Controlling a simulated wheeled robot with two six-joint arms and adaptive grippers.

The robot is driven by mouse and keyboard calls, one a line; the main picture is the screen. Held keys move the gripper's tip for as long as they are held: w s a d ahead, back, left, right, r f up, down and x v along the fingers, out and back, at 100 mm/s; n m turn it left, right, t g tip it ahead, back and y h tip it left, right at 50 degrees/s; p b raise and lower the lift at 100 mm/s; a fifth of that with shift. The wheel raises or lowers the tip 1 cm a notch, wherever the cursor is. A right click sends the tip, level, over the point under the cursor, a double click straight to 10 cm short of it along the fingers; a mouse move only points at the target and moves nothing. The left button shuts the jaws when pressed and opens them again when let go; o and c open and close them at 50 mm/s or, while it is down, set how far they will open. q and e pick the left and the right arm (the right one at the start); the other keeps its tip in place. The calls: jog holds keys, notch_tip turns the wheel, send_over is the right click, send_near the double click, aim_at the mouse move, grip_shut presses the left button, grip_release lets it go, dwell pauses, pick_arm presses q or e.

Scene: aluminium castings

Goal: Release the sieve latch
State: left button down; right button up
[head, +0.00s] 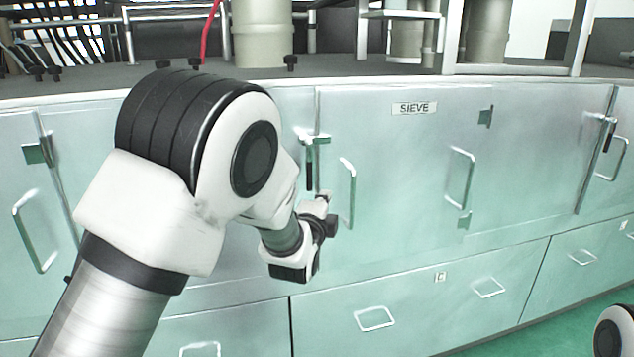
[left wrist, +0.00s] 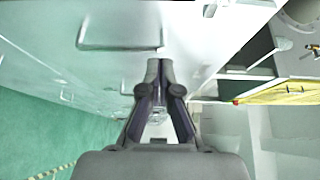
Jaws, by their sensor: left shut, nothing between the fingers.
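The panel labelled SIEVE (head: 400,180) is a pale green door in the middle of the head view. A latch with a black, downward-pointing lever (head: 309,172) sits at its left edge. My left gripper (head: 322,203) is just below the lever and appears apart from it, in front of the door's lower left. In the left wrist view its fingers (left wrist: 158,75) are together and empty, close to the pale cabinet front. The latch cannot be made out in that view. My right gripper is not in view.
Loop handles stand out from the door on the left (head: 349,190) and right (head: 461,178). Another black-levered latch (head: 608,134) is at the far right. Drawers with handles (head: 375,319) lie below. The countertop (head: 350,73) carries cylinders and rails.

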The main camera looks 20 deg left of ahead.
pick_arm(q)
jog(key=w+a+p, duration=0.4)
jog(key=w+p, duration=0.1)
jog(key=w, duration=0.3)
jog(key=shift+w+a, duration=0.15)
dwell(0.5)
